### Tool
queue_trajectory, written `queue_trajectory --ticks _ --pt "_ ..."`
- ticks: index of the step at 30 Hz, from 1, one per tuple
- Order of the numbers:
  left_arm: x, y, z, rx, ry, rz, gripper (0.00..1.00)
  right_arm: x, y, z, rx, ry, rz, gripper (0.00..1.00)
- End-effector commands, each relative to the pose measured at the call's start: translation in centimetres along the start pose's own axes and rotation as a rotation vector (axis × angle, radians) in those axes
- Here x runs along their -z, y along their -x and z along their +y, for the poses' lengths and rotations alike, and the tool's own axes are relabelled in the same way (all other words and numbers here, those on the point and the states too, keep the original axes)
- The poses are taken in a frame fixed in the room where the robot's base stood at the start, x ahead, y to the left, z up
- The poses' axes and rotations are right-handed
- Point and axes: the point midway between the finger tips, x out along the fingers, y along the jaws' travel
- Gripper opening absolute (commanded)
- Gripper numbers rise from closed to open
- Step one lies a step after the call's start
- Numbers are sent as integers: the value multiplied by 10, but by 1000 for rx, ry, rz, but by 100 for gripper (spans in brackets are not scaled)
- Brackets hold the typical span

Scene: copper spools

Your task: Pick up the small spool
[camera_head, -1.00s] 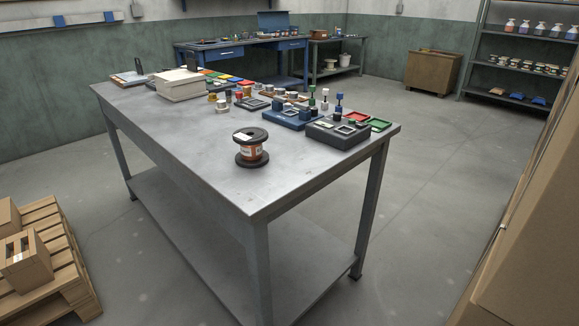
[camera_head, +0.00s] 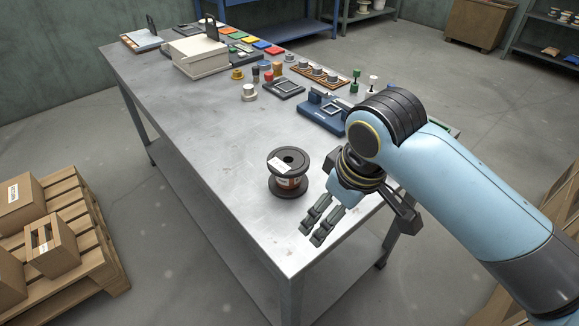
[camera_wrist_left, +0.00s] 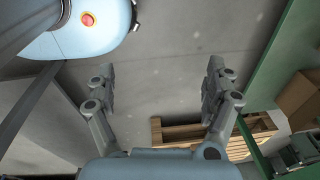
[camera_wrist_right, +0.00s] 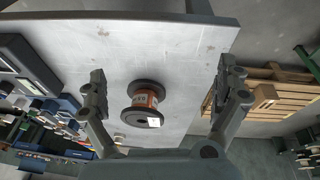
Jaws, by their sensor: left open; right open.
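The small spool (camera_head: 288,173) stands upright on the near part of the grey metal table. It has black flanges, a copper-orange winding and a white label on its top flange. In the right wrist view the spool (camera_wrist_right: 143,104) lies between the two fingers, beyond their tips. My right gripper (camera_head: 316,221) is open and empty in the head view, close to the right of the spool and apart from it. It also shows in the right wrist view (camera_wrist_right: 160,80). My left gripper (camera_wrist_left: 158,80) shows only in the left wrist view, open and empty over the floor.
The table (camera_head: 190,130) is bare around the spool. A white box (camera_head: 197,55), a blue fixture (camera_head: 322,112) and several small parts stand farther back. A pallet (camera_head: 85,240) with cardboard boxes is on the floor at left.

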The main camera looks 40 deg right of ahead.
Motion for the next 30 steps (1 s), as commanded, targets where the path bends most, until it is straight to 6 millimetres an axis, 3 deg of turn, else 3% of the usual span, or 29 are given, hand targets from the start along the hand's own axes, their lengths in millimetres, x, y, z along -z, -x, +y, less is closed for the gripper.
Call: queue_trajectory --ticks 8,16,20,30 --pt "5 3 3 -4 2 5 86 72 -4 20 31 50 -39 100" --pt "13 8 11 -13 6 18 86 158 19 45 90 109 -91 100" --pt "13 9 11 -13 6 19 86 174 22 49 105 121 -104 100" --pt "11 9 6 -8 4 14 86 169 -25 45 108 124 -105 100"
